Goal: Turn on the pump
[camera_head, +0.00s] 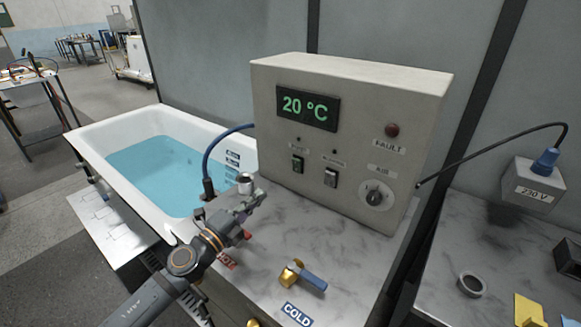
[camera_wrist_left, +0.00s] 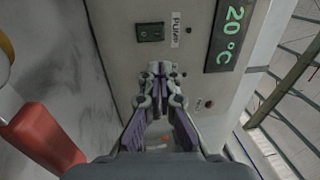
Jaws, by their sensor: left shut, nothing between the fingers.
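The control box (camera_head: 345,100) stands on the marble counter beside the tub. Its green pump switch (camera_head: 297,164) is at the lower left of the front. In the left wrist view the dark green pump switch (camera_wrist_left: 150,32) sits beside the PUMP label (camera_wrist_left: 175,30). My left gripper (camera_head: 257,196) is shut and empty, low in front of the box and below left of the switch. In the left wrist view the closed fingertips (camera_wrist_left: 161,70) point toward the panel, apart from the switch in the picture. I cannot tell the switch's position. My right gripper is not in view.
A second switch (camera_head: 331,177) and a round knob (camera_head: 374,196) sit right of the pump switch. The display (camera_head: 307,106) reads 20 °C. A blue-handled brass valve (camera_head: 303,276) stands near the COLD label. The water-filled tub (camera_head: 105,123) is left. A hose (camera_head: 214,150) rises near my gripper.

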